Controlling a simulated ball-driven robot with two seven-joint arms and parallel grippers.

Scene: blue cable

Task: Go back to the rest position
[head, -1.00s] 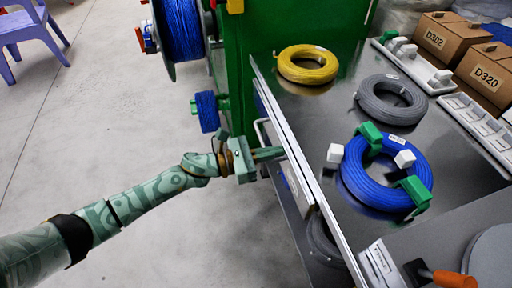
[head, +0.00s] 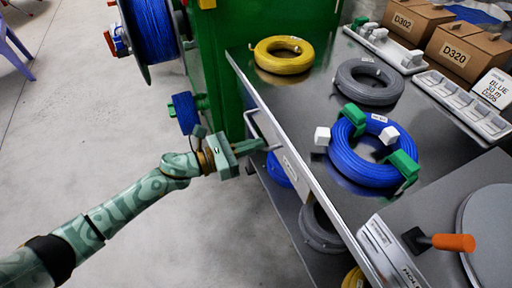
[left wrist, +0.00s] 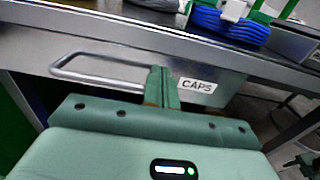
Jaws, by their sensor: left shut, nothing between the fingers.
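My left gripper (head: 266,147) is shut and empty, beside the metal handle (head: 250,123) of the drawer at the workbench's left side. In the left wrist view its fingertips (left wrist: 162,86) are together in front of the drawer front (left wrist: 135,72), between the handle (left wrist: 95,58) and a label reading CAPS (left wrist: 197,86). I cannot tell whether the fingers touch the drawer. My left arm stretches out from the lower left. My right gripper does not show.
The workbench (head: 315,175) carries a blue cable coil (head: 350,165) in green and white clamps, a grey coil (head: 368,82) and a yellow coil (head: 283,54). Boxes (head: 465,50) stand at the back right. A green stand (head: 235,50) holds a blue spool (head: 153,30).

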